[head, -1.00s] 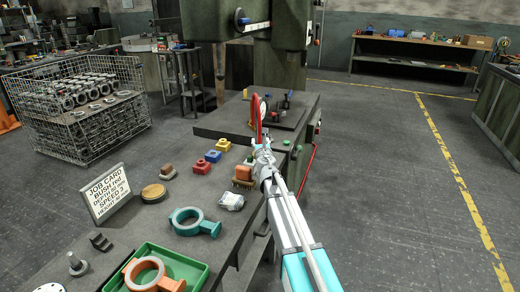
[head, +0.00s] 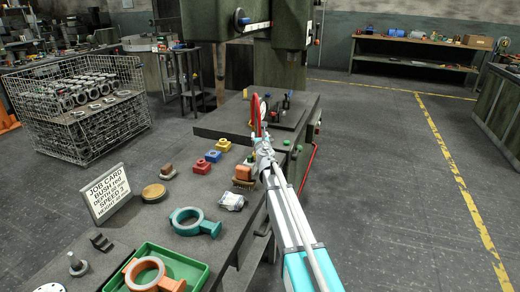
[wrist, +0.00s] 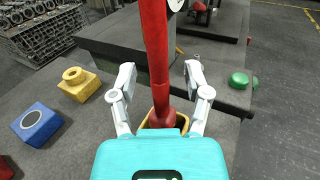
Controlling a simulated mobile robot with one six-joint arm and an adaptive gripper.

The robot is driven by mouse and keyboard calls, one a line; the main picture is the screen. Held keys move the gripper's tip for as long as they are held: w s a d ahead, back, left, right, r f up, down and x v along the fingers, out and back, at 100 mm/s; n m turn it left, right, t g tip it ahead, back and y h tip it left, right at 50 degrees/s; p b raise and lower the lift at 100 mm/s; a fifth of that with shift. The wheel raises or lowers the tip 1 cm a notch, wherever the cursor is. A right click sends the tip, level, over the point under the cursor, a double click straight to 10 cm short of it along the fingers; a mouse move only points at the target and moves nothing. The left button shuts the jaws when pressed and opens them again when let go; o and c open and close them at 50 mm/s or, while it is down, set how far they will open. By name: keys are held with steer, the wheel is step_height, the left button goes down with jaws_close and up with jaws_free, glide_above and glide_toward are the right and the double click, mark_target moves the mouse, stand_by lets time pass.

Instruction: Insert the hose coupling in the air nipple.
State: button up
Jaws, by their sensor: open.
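A red hose (wrist: 154,45) hangs upright in the wrist view and widens into a darker red end piece (wrist: 162,104), seemingly the hose coupling. My gripper (wrist: 160,78) is open, with one finger on each side of the hose and a gap to both. A yellow rim (wrist: 180,122) shows around the lower end piece, partly hidden by my gripper body; I cannot tell whether they touch. In the head view the red hose (head: 257,112) rises just beyond my gripper (head: 263,148). I cannot make out the air nipple.
Yellow (wrist: 79,84) and blue (wrist: 36,122) blocks with round openings lie left of my gripper. A green button (wrist: 239,79) is to the right. A dark machine table (head: 225,125) lies beyond. A job card (head: 108,194) and castings stand on the near bench.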

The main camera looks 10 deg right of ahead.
jaws_close()
steer(key=shift+r, duration=0.15)
stand_by(0.6)
step_height(320, 180, up, 3)
steer(key=p, duration=0.3)
steer(key=s+r+p, duration=0.9)
steer(key=s+p, duration=0.1)
steer(key=s, duration=0.4)
steer(key=shift+r, duration=0.35)
